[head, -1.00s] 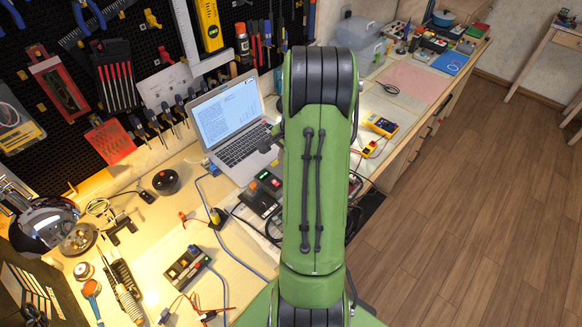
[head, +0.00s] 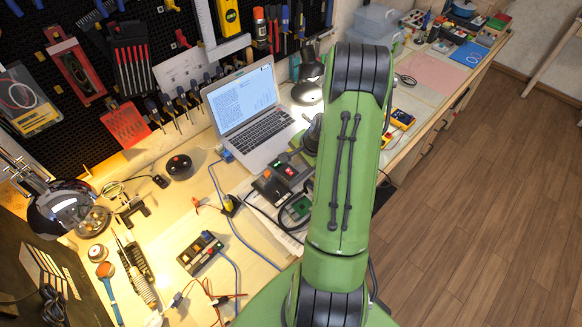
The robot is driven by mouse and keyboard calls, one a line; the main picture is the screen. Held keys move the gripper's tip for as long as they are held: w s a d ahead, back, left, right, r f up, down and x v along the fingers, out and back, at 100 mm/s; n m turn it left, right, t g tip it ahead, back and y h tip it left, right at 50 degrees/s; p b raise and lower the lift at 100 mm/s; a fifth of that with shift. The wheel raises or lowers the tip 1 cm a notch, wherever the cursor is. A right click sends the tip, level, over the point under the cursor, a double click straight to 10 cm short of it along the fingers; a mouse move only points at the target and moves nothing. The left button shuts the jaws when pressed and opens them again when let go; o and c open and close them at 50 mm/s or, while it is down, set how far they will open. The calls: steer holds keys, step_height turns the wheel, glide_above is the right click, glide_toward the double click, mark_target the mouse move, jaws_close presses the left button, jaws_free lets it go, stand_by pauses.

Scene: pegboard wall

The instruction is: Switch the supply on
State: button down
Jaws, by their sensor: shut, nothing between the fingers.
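A dark box with a small lit red patch, which looks like the supply (head: 291,172), sits on the bench right of centre, just in front of the laptop. My green arm covers the area to its right. Its switch is too small to make out. My gripper's fingers are hidden behind my raised arm. Only a dark grey part of my wrist shows at the arm's left edge, beside the laptop's right side and above the supply.
An open laptop (head: 262,137) stands behind the supply. A dark box with coloured knobs (head: 201,253) and loose leads lie in front. A yellow multimeter (head: 402,119) lies right of my arm. A lamp (head: 308,92) stands behind, and a green circuit board (head: 298,207) lies nearby.

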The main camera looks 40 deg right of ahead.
mark_target(288, 170)
steer(key=x, duration=0.7)
